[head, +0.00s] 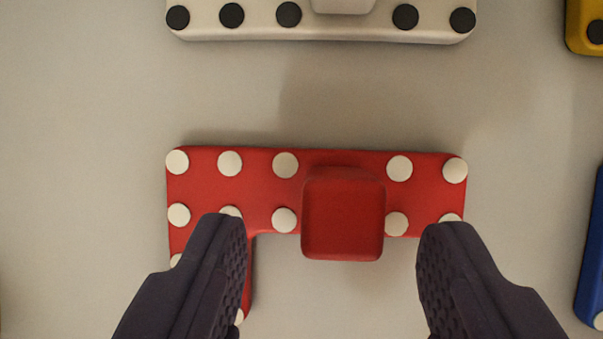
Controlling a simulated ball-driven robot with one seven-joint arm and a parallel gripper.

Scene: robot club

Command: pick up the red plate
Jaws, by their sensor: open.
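The red plate (260,188) lies flat on the pale surface in the middle of the view. It is L-shaped, with white dots and a raised square red knob (343,215) on its long arm. My gripper (333,240) is open, with one dark finger on each side of the knob and clear gaps to it. The left finger hides part of the plate's short arm, and the right finger reaches the plate's lower right edge in the picture. I cannot tell whether the fingers touch the plate.
A white plate (340,30) with black dots lies beyond the red plate at the top. A yellow piece (578,30) shows at the top right and a blue piece (592,265) at the right edge.

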